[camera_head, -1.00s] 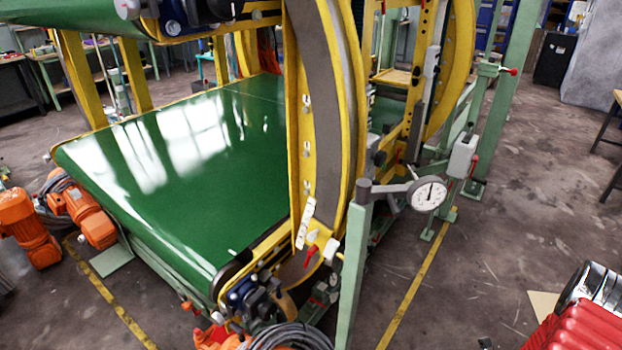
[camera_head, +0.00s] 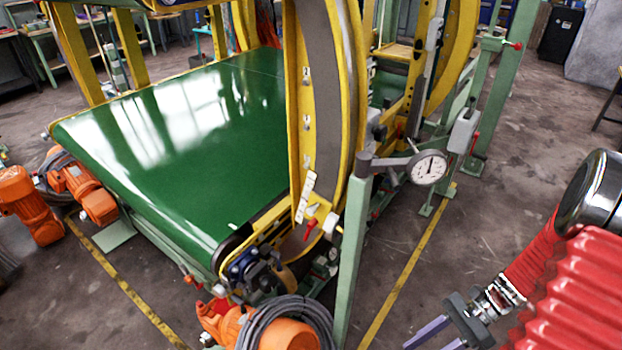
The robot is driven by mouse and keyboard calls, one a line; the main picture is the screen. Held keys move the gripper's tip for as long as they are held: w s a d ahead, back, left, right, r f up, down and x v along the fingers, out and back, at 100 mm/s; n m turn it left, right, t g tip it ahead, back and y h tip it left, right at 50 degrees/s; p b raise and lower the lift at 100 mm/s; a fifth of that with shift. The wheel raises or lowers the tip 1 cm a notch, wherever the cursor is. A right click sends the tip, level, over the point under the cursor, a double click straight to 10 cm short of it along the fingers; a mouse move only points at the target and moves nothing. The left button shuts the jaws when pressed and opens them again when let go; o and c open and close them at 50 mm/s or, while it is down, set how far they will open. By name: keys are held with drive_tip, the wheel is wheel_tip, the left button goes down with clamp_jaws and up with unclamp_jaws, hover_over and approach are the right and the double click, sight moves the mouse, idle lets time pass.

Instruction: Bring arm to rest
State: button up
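My gripper (camera_head: 440,338) shows at the bottom edge, right of centre, at the end of my red arm (camera_head: 535,262). Two grey-purple fingers stand apart, with a gap between them and nothing seen in it. The lower finger is partly cut off by the frame's edge. The gripper points down and to the left, in front of the ring inverter and apart from it in the picture. The ring inverter (camera_head: 327,75) has yellow and grey rings, and a green conveyor belt (camera_head: 200,150) runs into it.
A green post (camera_head: 352,250) carries a round dial gauge (camera_head: 428,167) at the inverter's near corner. Orange motors (camera_head: 75,190) and coiled grey cable (camera_head: 290,318) sit around the belt's base. A yellow floor line (camera_head: 410,262) runs beside it. Floor (camera_head: 500,200) to the right looks clear.

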drive_tip(key=a+r+n+t+h, duration=0.3)
drive_tip(key=r+n, duration=0.3)
drive_tip(key=r, duration=0.3)
drive_tip(key=a+r+n+t+h, duration=0.3)
drive_tip(key=r+n, duration=0.3)
drive_tip(key=r, duration=0.3)
drive_tip(key=a+r+n+t+h, duration=0.3)
drive_tip(key=r+n+h, duration=0.1)
drive_tip(key=r, duration=0.5)
drive_tip(key=shift+w+r+n+t, duration=0.25)
drive_tip(key=shift+n+t, duration=0.05)
drive_tip(key=shift+n, duration=0.6)
drive_tip(key=shift+a, duration=0.1)
drive_tip(key=shift+c, duration=0.9)
